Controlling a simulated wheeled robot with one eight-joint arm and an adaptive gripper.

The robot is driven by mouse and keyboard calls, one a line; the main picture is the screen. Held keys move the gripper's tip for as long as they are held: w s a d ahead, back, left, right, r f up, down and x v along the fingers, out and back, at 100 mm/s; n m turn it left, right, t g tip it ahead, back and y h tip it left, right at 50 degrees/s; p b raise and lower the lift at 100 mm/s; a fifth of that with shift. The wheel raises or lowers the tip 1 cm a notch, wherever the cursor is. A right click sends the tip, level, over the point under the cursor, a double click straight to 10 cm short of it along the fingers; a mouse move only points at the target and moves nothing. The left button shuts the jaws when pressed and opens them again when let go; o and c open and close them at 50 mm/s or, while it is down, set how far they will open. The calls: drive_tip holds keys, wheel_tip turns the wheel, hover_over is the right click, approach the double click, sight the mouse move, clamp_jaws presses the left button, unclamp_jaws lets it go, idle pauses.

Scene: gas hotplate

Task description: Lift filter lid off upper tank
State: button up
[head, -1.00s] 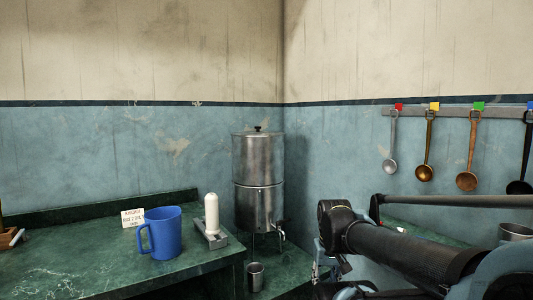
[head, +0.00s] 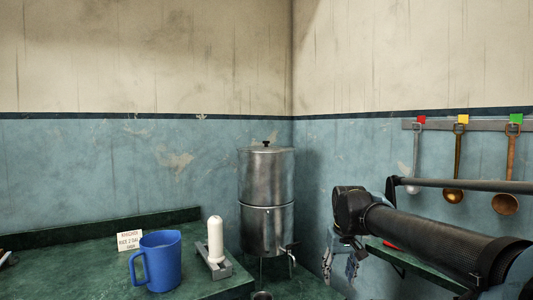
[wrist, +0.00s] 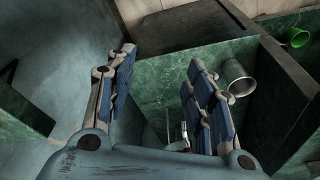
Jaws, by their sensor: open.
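The metal filter stands in the corner in the head view, with its upper tank (head: 266,178) stacked on a lower tank (head: 266,230). The lid (head: 266,149) sits on top of the upper tank and has a small black knob at its centre. A tap shows low on the right of the lower tank. My gripper (head: 341,264) is to the right of the filter and lower than the lid, apart from it. In the wrist view my gripper (wrist: 162,60) is open with nothing between its blue-padded fingers. The filter is not recognisable there.
A blue mug (head: 158,262), a white filter candle (head: 215,240) on a grey holder and a small sign (head: 130,240) stand on the green counter at left. Ladles hang from a rail (head: 480,125) at right. The wrist view shows a metal cup (wrist: 238,77) and green mug (wrist: 299,37).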

drive_tip(key=w+a+r+n, duration=0.1)
drive_tip(key=w+a+r, duration=0.2)
drive_tip(key=w+r, duration=0.65)
drive_tip(key=w+a+r+n+y, duration=0.1)
drive_tip(key=w+a+r, duration=0.25)
drive_tip(key=r, duration=1.05)
drive_tip(key=w+a+r+n, duration=0.1)
drive_tip(key=w+a+r, duration=0.1)
drive_tip(key=w+r, duration=0.7)
drive_tip(key=n+t+y, duration=0.1)
drive_tip(key=n, duration=0.2)
approach(266, 146)
drive_tip(key=x, duration=0.3)
drive_tip(key=w+x, duration=0.1)
drive_tip(key=x, duration=0.3)
drive_tip(key=shift+w+a+r, duration=0.1)
drive_tip(key=shift+w+r, duration=0.05)
drive_tip(key=shift+r, duration=0.05)
clamp_jaws()
